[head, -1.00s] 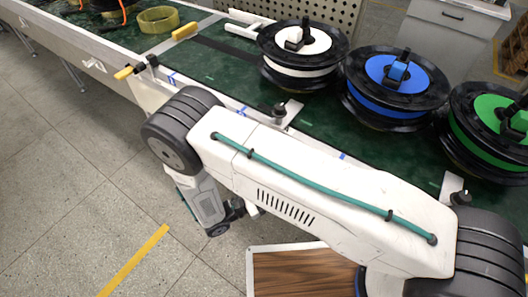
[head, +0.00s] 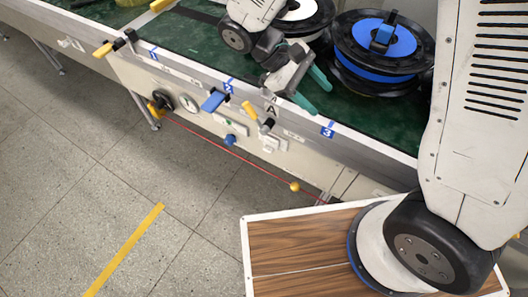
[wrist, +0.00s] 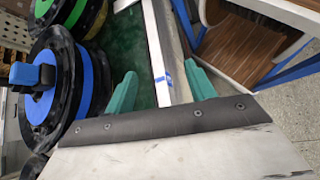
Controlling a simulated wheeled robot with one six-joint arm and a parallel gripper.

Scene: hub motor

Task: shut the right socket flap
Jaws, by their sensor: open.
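My gripper (head: 312,92) is open and empty, with two green fingers above the bench's front edge, near the blue mark 3. In the wrist view my gripper (wrist: 162,88) has its fingers apart, with the pale edge rail (wrist: 160,55) and a blue mark between them. A small white socket-like fitting (head: 271,143) is on the front panel, below and left of my gripper. I cannot tell which part is the right socket flap or how it stands. No flap shows in the wrist view.
A red cord with a yellow ball (head: 294,187) runs below. A blue spool (head: 345,50) stands behind my gripper. The floor in front is open.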

